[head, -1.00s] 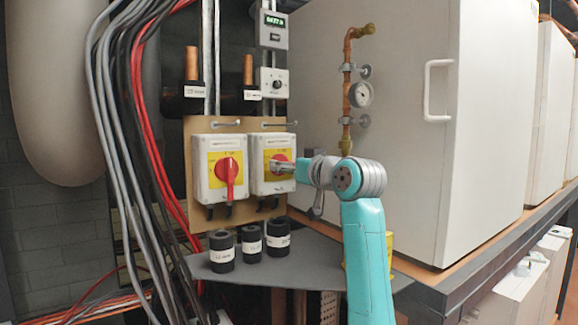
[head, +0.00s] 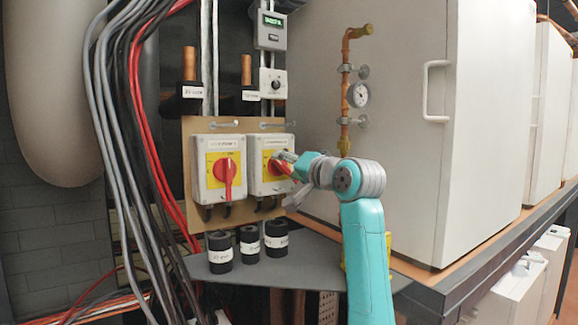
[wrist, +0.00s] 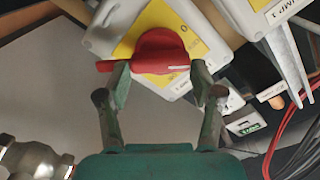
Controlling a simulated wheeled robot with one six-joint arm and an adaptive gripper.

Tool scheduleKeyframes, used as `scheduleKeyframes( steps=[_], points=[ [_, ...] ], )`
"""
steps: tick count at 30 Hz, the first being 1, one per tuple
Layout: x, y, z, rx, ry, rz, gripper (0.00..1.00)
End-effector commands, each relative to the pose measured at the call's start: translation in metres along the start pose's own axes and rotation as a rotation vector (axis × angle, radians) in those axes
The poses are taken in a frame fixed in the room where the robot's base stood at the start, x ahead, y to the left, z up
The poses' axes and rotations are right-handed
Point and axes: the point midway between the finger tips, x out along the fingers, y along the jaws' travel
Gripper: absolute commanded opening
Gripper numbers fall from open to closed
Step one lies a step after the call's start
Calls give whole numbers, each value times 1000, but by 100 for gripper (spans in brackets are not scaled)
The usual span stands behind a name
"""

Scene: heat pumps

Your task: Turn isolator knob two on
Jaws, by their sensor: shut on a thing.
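The right isolator, a white box with a yellow plate (head: 256,180), carries a red knob (head: 281,168). In the head view its handle looks tilted and is partly hidden by my gripper (head: 291,159). In the wrist view the red knob (wrist: 152,50) sits between the two fingertips of my gripper (wrist: 150,68), which is shut on it. The knob's bar lies across the picture there, over the yellow plate (wrist: 172,22). The left isolator (head: 204,185) stands beside it, with its red handle (head: 228,178) upright, and is not touched.
Both isolators hang on a tan board (head: 240,227). Black capped stubs (head: 276,238) stand on a grey shelf (head: 225,272) below. Red and grey cables (head: 110,110) run down at the left.

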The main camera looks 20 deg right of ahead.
Motion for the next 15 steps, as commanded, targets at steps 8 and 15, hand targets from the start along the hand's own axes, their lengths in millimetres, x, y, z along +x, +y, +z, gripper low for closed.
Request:
scheduleKeyframes(
  steps=[8,15],
  points=[
    [3,-2,3,264,-5,-6,31],
    [3,-1,4,479,-6,-6,31]
  ],
)
